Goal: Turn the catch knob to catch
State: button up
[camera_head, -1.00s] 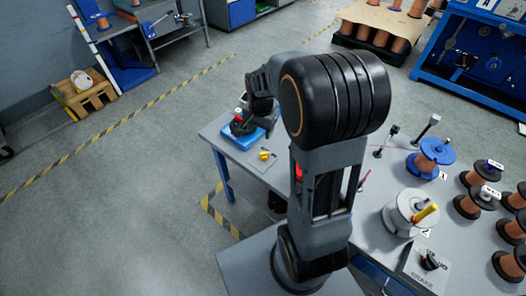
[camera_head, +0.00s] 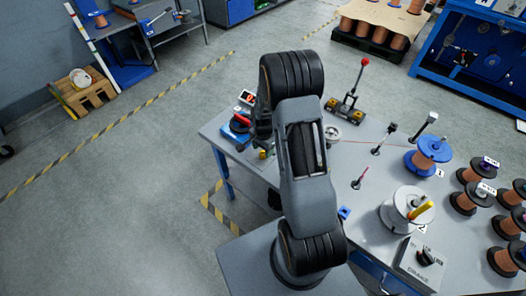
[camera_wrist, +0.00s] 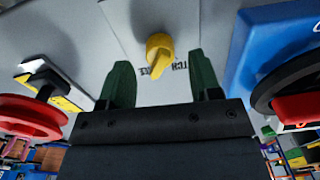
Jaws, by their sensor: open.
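The catch knob (camera_wrist: 160,52) is small and yellow, with a pointer bar, on a light grey plate (camera_wrist: 118,22) with dark lettering partly hidden behind it. Its bar points down and slightly left in the wrist view. In the head view the yellow knob (camera_head: 263,154) shows in part beside my arm at the table's left end. My gripper (camera_wrist: 158,62) is open, its two dark green fingers on either side of the knob with gaps on both sides. I see no contact. In the head view my arm hides the gripper.
A blue unit (camera_wrist: 262,40) with a black and red dial stands close on the right in the wrist view. A red wheel (camera_wrist: 28,118) and a black lever on a yellow plate are at left.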

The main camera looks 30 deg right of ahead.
aim_at(263, 154)
jog(key=shift+f, duration=1.1)
jog(key=c, duration=0.9)
